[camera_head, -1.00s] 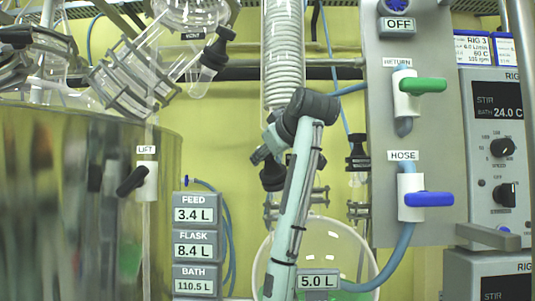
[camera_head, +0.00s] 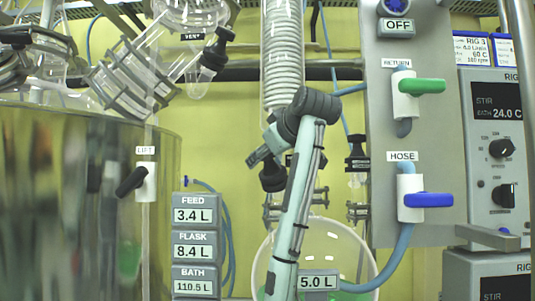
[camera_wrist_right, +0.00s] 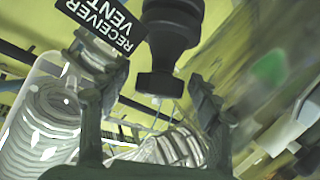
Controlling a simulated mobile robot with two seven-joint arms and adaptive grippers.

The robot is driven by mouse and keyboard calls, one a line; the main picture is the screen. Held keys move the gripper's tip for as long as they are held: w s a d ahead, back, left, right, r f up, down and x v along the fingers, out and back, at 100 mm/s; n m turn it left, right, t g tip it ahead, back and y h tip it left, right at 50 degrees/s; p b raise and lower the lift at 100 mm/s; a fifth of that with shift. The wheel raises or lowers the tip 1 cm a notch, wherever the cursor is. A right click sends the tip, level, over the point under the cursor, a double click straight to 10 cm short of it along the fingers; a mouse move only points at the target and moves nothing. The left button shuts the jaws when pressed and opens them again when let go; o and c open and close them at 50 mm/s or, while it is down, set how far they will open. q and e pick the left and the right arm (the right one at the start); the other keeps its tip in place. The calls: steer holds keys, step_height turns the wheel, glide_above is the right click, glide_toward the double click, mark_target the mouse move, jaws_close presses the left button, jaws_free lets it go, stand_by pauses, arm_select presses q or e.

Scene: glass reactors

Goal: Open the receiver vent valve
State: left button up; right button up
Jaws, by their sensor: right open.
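The receiver vent valve (camera_wrist_right: 172,40) shows in the right wrist view as a black ribbed knob with a narrower end. A black label (camera_wrist_right: 97,25) reading "RECEIVER VENT" is beside it. My right gripper (camera_wrist_right: 152,88) is open, with one finger on each side of the knob's lower end; I see no clear contact. In the head view my right arm rises in the middle and its gripper (camera_head: 260,150) points left, partly hidden by the wrist. A black knob (camera_head: 272,176) hangs just below it; I cannot tell if it is the same valve. My left gripper is not in view.
A coiled glass condenser (camera_head: 283,60) stands behind my right arm. The grey panel (camera_head: 385,220) with a green return handle (camera_head: 422,86) and a blue hose handle (camera_head: 428,200) is to the right. A large metal bath (camera_head: 60,200) fills the left.

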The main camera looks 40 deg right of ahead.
steer(key=shift+s, duration=0.1)
steer(key=v, duration=1.1)
steer(key=shift+s+a, duration=0.2)
steer(key=shift+s, duration=0.2)
